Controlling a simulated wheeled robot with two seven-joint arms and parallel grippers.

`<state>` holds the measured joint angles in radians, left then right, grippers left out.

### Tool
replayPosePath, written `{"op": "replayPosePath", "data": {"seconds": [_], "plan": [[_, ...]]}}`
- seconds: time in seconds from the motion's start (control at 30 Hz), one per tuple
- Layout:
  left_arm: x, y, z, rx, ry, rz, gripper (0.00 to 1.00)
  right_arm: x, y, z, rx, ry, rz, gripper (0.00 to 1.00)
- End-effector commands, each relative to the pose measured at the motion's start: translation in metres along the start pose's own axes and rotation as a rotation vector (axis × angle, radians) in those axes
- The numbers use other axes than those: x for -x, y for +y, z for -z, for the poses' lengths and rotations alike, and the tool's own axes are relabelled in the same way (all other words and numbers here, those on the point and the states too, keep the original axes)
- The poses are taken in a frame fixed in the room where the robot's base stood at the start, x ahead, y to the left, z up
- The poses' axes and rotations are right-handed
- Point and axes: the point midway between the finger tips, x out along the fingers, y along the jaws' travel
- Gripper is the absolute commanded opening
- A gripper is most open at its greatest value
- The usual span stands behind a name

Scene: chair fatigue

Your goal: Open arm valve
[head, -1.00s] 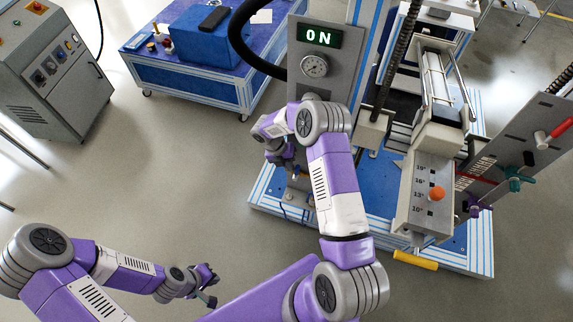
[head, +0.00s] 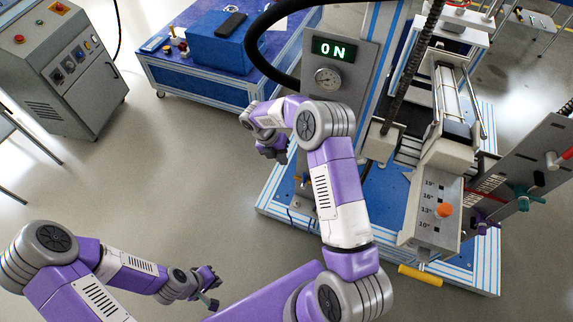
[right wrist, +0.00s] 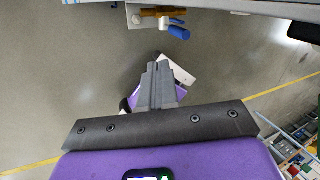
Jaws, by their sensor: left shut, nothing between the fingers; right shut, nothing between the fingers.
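A small valve with a blue lever (right wrist: 178,31) and a brass fitting (right wrist: 155,12) shows near the top of the right wrist view. Small fittings at the foot of the machine's column show in the head view (head: 304,180), partly hidden by my right arm. My right gripper (head: 272,152) is left of this column, apart from it; in the right wrist view its fingers (right wrist: 158,68) are shut and empty, below the blue lever and not touching it. My left gripper (head: 212,288) is shut and empty over the floor at lower left. Teal (head: 527,197) and purple (head: 485,222) handles sit on the right panel.
A blue bench (head: 200,90) and a grey cabinet (head: 65,70) stand behind at left.

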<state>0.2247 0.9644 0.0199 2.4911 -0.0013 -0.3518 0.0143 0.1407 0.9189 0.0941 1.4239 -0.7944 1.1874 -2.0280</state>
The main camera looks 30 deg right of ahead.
Motion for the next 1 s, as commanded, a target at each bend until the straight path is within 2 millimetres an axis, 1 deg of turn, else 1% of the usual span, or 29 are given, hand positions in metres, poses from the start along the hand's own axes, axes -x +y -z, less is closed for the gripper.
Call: {"op": "replayPosePath", "data": {"seconds": [0.03, 0.1, 0.33, 0.47, 0.57, 0.67, 0.7, 0.77, 0.8, 0.87, 0.9, 0.97, 1.0], "plan": [[0.002, 0.001, 0.000, 0.000, 0.000, 0.000, 0.00, 0.007, -0.001, 0.000, 0.000, -0.001, -0.001, 0.00], [0.002, 0.001, 0.000, 0.000, 0.001, 0.000, 0.00, 0.012, -0.002, 0.000, 0.000, 0.000, 0.001, 0.00], [0.002, 0.001, 0.000, 0.000, 0.001, 0.000, 0.00, 0.016, -0.002, 0.001, 0.000, 0.001, 0.000, 0.00], [0.002, 0.001, 0.000, 0.000, 0.001, 0.000, 0.00, 0.013, 0.000, 0.004, -0.013, 0.008, -0.007, 0.00], [0.002, 0.001, 0.000, 0.000, 0.001, 0.000, 0.00, -0.001, 0.010, 0.019, -0.086, 0.041, -0.049, 0.00], [0.002, 0.001, 0.000, 0.000, 0.001, 0.000, 0.00, -0.024, 0.029, 0.051, -0.251, 0.118, -0.123, 0.00], [0.002, 0.001, 0.000, 0.000, 0.001, 0.000, 0.00, -0.035, 0.036, 0.068, -0.340, 0.164, -0.154, 0.00], [0.002, 0.001, 0.000, 0.000, 0.001, 0.000, 0.00, -0.049, 0.047, 0.095, -0.495, 0.241, -0.195, 0.00], [0.002, 0.001, 0.000, 0.000, 0.001, 0.000, 0.00, -0.058, 0.053, 0.112, -0.604, 0.297, -0.215, 0.00], [0.002, 0.001, 0.000, 0.000, 0.000, 0.000, 0.00, -0.068, 0.060, 0.138, -0.776, 0.382, -0.234, 0.00], [0.002, 0.001, 0.000, 0.000, 0.000, 0.000, 0.00, -0.074, 0.064, 0.154, -0.894, 0.440, -0.239, 0.00], [0.002, 0.001, 0.000, 0.000, 0.000, 0.000, 0.00, -0.082, 0.068, 0.178, -1.077, 0.526, -0.235, 0.00], [0.002, 0.001, 0.000, 0.000, 0.000, 0.000, 0.00, -0.086, 0.069, 0.193, -1.204, 0.582, -0.225, 0.00]]}}
